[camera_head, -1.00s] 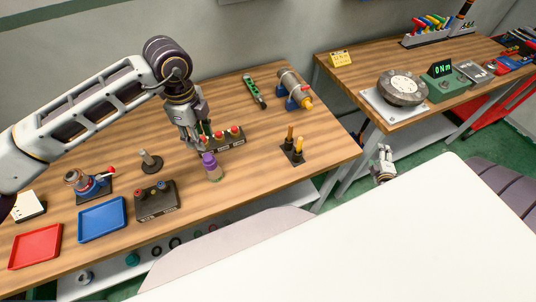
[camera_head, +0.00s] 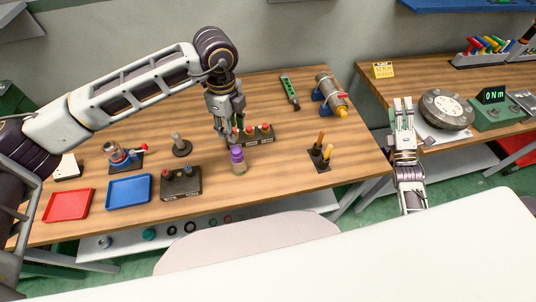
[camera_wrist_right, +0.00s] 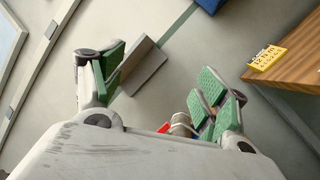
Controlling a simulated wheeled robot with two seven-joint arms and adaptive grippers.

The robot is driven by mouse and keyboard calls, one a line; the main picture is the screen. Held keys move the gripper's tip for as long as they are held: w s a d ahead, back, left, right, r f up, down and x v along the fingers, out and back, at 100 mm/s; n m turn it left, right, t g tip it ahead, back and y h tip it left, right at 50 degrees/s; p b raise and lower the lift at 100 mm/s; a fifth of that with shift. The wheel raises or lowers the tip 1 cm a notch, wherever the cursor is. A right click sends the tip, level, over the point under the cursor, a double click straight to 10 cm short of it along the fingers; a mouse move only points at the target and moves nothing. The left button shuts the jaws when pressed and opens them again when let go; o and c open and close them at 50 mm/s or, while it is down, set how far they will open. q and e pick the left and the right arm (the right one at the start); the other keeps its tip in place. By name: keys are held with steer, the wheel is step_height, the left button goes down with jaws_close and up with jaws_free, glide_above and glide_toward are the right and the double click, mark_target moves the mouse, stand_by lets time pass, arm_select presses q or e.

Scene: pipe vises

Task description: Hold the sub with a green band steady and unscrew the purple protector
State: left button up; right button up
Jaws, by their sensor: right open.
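A small upright piece with a purple protector (camera_head: 236,154) on top stands on the wooden table in the head view. Its lower body (camera_head: 240,169) looks pale greenish; a distinct green band is too small to make out. My left gripper (camera_head: 229,138) points down just behind and left of it, by the rack. Its fingertips are small and partly hidden, so its opening is unclear. My right gripper (camera_head: 403,101) is open and empty, raised beyond the table's right edge, fingers pointing up in the picture. Its green-padded fingers are spread in the right wrist view (camera_wrist_right: 163,88).
A rack with red-topped pieces (camera_head: 256,138) stands behind the purple piece. A dark box (camera_head: 181,185), blue tray (camera_head: 129,191) and red tray (camera_head: 69,205) lie left. A holder with orange-yellow handles (camera_head: 320,157) and a pipe vise (camera_head: 332,97) stand right. A gap separates the two tables.

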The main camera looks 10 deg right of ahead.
steer(key=w+a+r+n+t+y, duration=0.1)
steer(key=a+r+n+y, duration=0.4)
steer(key=a, duration=0.3)
steer(key=w+a+r+n+t+y, duration=0.1)
steer(key=w+a+r+n+y, duration=0.1)
steer(key=a+r+n+y, duration=0.4)
steer(key=a+f+n+g+y, duration=0.4)
steer(key=a+f+n+g, duration=0.1)
steer(key=a, duration=0.7)
steer(key=a+f+n+g+y, duration=0.4)
steer(key=a+f+n+y, duration=0.1)
steer(key=a, duration=0.6)
steer(key=s+a+f+n+g, duration=0.5)
steer(key=a+f, duration=0.3)
steer(key=a, duration=0.2)
steer(key=shift+s+a+f+n+g, duration=0.2)
steer(key=shift+s+f+n+g, duration=0.1)
steer(key=shift+s+n, duration=0.15)
steer(key=shift+f, duration=0.1)
glide_toward(244, 163)
steer(key=shift+x, duration=5.95)
